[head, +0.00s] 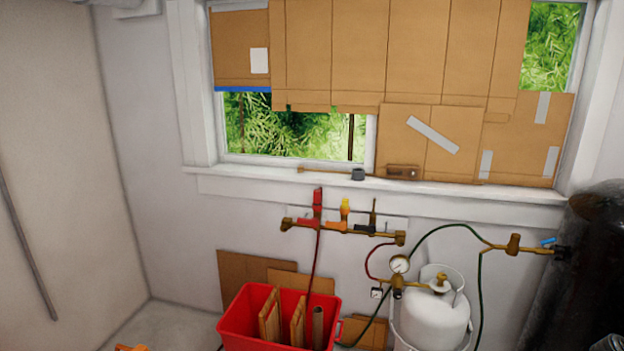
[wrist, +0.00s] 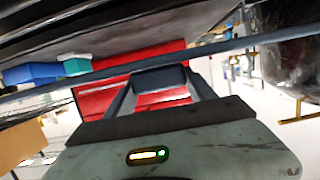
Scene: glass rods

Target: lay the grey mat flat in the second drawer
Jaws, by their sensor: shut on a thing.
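In the wrist view my gripper (wrist: 160,80) reaches away from the camera, its two dark fingers meeting at a blue-grey block. A long, thin blue-grey strip, which looks like the grey mat (wrist: 245,44) seen nearly edge-on, runs slantwise across the view at the fingertips. My gripper appears shut on it. Behind is a red surface with light edges, perhaps the drawer unit (wrist: 98,97); I cannot tell which drawer is which. The head view shows neither the mat, the drawers nor my gripper.
In the head view a red bin (head: 247,338) with wood pieces stands below the window. A white gas cylinder (head: 432,318) and hoses are right of it, and a dark tank (head: 590,270) is at the right edge. The wrist view shows a blue box (wrist: 30,73) at left.

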